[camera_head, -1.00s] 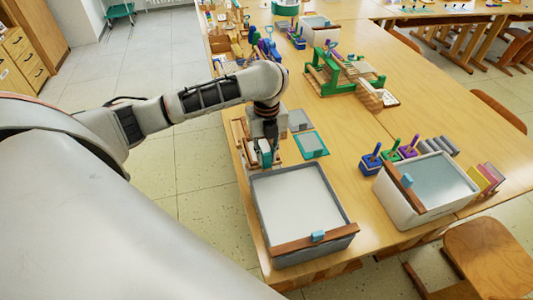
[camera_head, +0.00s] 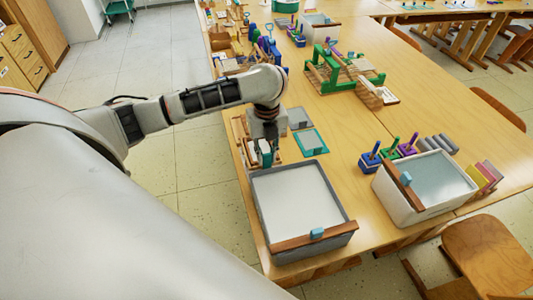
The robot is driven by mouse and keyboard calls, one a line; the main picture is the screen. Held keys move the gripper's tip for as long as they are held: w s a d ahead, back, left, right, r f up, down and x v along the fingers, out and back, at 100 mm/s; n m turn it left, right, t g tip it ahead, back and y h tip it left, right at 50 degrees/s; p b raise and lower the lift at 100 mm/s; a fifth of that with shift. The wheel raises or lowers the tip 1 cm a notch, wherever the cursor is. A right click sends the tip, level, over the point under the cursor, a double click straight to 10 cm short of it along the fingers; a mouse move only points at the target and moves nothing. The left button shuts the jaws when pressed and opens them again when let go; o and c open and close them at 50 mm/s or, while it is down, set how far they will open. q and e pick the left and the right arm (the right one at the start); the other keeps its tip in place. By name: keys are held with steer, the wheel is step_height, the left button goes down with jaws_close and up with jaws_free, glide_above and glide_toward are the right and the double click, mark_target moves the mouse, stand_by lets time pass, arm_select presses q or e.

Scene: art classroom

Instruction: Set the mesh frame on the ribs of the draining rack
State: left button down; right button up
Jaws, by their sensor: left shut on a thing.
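My left gripper (camera_head: 265,157) points down at the near left edge of the table, over a low wooden rack (camera_head: 239,134) with bars, which looks like the draining rack. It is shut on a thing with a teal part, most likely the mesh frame. The gripper and wrist hide most of it, and I cannot tell whether it touches the ribs. A flat teal-edged grey piece (camera_head: 311,142) lies just right of the gripper. My right gripper is not in view.
A grey tub (camera_head: 350,213) with a wooden bar and blue block stands just in front of the rack. A white tub (camera_head: 395,207) stands to the right, near colored stamps (camera_head: 371,160). A green press (camera_head: 325,70) stands farther back. The table's middle is clear.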

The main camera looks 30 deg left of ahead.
arm_select(q)
steer(key=shift+p, duration=0.75)
stand_by(0.8)
steer(key=shift+f, duration=0.25)
stand_by(0.4)
steer(key=shift+f+p, duration=0.3)
steer(key=shift+p, duration=0.5)
stand_by(0.6)
steer(key=shift+f, duration=0.45)
stand_by(0.6)
stand_by(0.4)
steer(key=c, duration=1.8)
jaws_free()
